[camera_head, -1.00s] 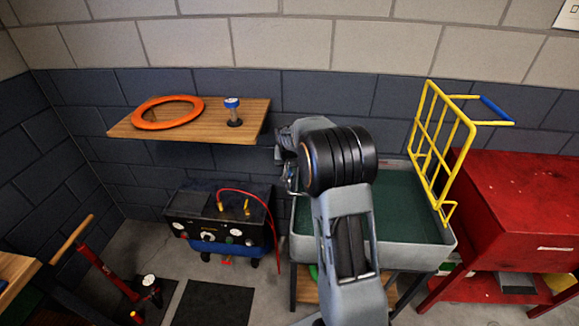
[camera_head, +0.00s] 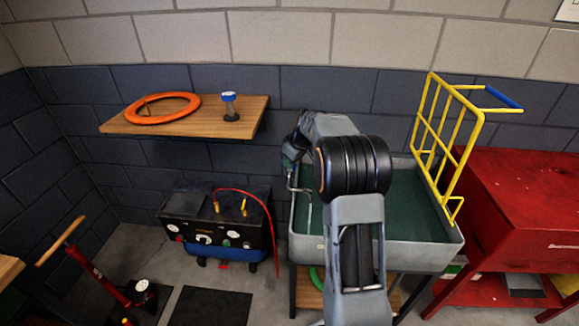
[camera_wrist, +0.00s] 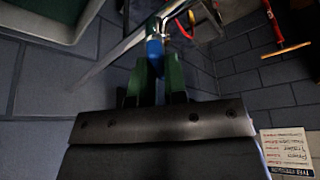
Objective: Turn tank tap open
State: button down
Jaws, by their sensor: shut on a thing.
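The tank (camera_head: 452,258) is a grey basin with a dark green inside, standing on legs in the head view. Its grey rim also shows at the upper left of the wrist view (camera_wrist: 88,22). The metal tap (camera_head: 309,212) hangs at the tank's left end, partly hidden by my arm. In the wrist view, a blue tap handle (camera_wrist: 154,50) sits between the green fingers of my gripper (camera_wrist: 156,62), which is shut on it. My gripper's fingers are hard to make out in the head view, behind my wrist.
A yellow rack (camera_head: 445,140) stands at the tank's right end, beside a red cabinet (camera_head: 520,195). A wooden shelf (camera_head: 185,120) holds an orange ring (camera_head: 162,108) and a blue-topped part (camera_head: 229,105). A black and blue machine (camera_head: 215,225) with a red hose stands left of the tank.

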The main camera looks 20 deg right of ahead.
jog(key=n+y, duration=0.1)
jog(key=n, duration=0.2)
jog(key=shift+w+d+n+g+b, duration=0.1)
jog(key=shift+d+n+g+b, duration=0.05)
jog(key=shift+n+g+b, duration=0.25)
jog(key=shift+w+n+g+y, duration=0.1)
jog(key=shift+n+g+y, duration=0.45)
jog(key=shift+n, duration=1.35)
jog(key=c, duration=1.2)
grip_release()
jog(key=shift+o, duration=0.2)
jog(key=shift+r, duration=0.1)
jog(key=p+v, duration=0.1)
jog(key=v, duration=1.2)
jog(key=shift+w+d+r+p, duration=0.15)
jog(key=shift+d+r+p, duration=0.05)
jog(key=shift+r+p, duration=0.1)
